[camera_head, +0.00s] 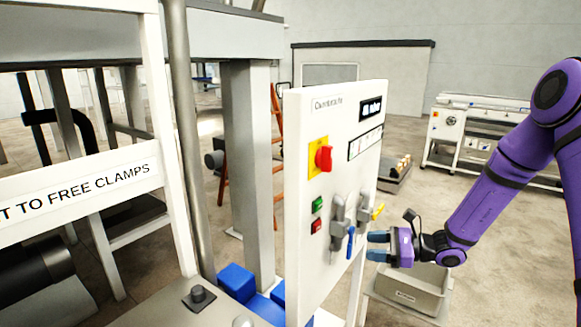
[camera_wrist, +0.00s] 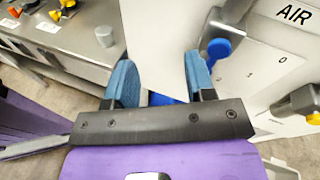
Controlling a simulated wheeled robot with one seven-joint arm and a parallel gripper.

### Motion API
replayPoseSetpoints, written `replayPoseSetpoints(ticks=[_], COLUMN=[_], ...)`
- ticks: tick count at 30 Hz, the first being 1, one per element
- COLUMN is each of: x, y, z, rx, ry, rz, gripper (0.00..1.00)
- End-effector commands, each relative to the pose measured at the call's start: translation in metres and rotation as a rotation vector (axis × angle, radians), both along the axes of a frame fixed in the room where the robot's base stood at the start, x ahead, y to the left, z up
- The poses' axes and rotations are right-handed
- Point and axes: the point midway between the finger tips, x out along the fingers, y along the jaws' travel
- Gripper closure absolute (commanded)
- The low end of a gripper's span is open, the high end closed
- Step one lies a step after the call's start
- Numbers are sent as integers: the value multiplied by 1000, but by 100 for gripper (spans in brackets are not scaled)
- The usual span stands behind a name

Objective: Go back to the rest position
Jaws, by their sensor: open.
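My gripper (camera_head: 378,246) is at the end of my purple arm, close to the front of the white control panel (camera_head: 335,105). Its two blue fingers are apart with nothing held between them; they also show in the wrist view (camera_wrist: 155,82). A blue-handled valve (camera_head: 350,242) on the panel is just left of the fingertips. In the wrist view the blue handle (camera_wrist: 217,48) is beyond the right finger, and I see no clear contact. A yellow-handled valve (camera_head: 378,211) is above the gripper.
The panel also has a red knob on yellow (camera_head: 323,157), a green button (camera_head: 318,204) and a red button (camera_head: 316,226). A grey bin (camera_head: 410,288) stands below my gripper. A white bench (camera_head: 480,135) is behind my arm.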

Motion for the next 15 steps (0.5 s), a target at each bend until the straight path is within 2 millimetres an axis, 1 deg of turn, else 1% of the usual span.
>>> replayPoseSetpoints(ticks=[1,6,15], x=[-7,-38,-96], y=[4,15,21], z=[16,55,113], rx=[-44,-189,-460], ry=[-35,-135,-313], rz=[47,204,449], gripper=[50,50,50])
